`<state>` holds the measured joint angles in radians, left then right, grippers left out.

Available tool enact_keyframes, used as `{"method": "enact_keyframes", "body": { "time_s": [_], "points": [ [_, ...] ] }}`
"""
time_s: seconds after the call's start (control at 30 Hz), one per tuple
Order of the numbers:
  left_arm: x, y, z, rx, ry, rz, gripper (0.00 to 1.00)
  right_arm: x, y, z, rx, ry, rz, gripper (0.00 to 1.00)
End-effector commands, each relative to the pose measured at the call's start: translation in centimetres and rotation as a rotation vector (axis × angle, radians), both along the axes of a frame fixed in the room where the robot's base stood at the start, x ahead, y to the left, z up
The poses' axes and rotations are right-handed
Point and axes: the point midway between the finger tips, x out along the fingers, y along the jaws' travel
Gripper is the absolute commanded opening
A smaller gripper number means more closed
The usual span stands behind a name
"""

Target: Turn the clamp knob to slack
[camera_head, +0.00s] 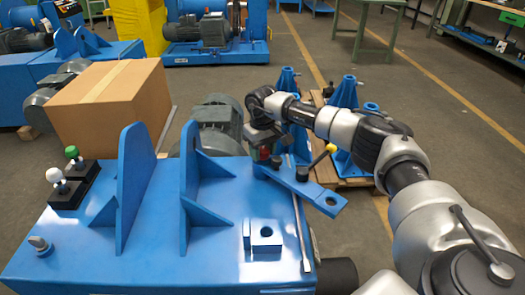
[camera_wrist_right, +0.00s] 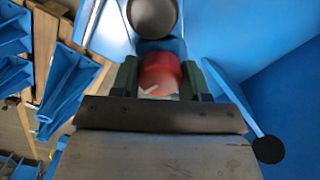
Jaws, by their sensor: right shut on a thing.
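The red clamp knob (camera_wrist_right: 160,74) sits between the two green fingers of my right gripper (camera_wrist_right: 163,88) in the right wrist view. The fingers are shut on its sides. A white pointer mark shows on its face. In the head view the knob (camera_head: 264,154) is a small red patch under my right gripper (camera_head: 264,147), by the inner end of the blue slotted arm (camera_head: 310,189). The gripper hides most of it there. My left gripper is not in view.
A lever with a yellow ball (camera_head: 331,148) stands close right of my gripper. Blue upright brackets (camera_head: 132,185) rise from the blue bench (camera_head: 205,262). A cardboard box (camera_head: 108,105) and a grey motor (camera_head: 216,125) are behind. White and green ball switches (camera_head: 66,172) sit at left.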

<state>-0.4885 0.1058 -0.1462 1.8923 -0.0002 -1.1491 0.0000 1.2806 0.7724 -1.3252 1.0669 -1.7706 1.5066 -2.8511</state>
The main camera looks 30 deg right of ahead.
Motion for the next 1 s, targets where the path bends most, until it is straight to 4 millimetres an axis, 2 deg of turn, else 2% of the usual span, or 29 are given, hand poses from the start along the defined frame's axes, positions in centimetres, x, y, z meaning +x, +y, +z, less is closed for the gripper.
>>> {"method": "enact_keyframes", "body": {
  "time_s": [0.67, 0.7, 0.8, 0.83, 1.0],
  "points": [
    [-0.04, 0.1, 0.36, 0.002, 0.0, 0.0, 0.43, 0.1, -0.03, 0.2, 0.0, -0.005, 0.055, 0.21],
    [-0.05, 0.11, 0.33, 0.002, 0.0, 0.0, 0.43, 0.1, -0.03, 0.2, 0.001, -0.005, 0.055, 0.51],
    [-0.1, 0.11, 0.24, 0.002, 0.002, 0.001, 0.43, 0.08, -0.03, 0.17, 0.0, -0.004, 0.055, 0.67],
    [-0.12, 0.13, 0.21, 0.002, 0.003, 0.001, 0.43, 0.07, -0.03, 0.15, 0.0, -0.004, 0.055, 0.71],
    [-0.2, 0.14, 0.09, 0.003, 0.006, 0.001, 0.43, 0.03, -0.02, 0.07, 0.0, -0.002, 0.055, 0.71]
  ]
}}
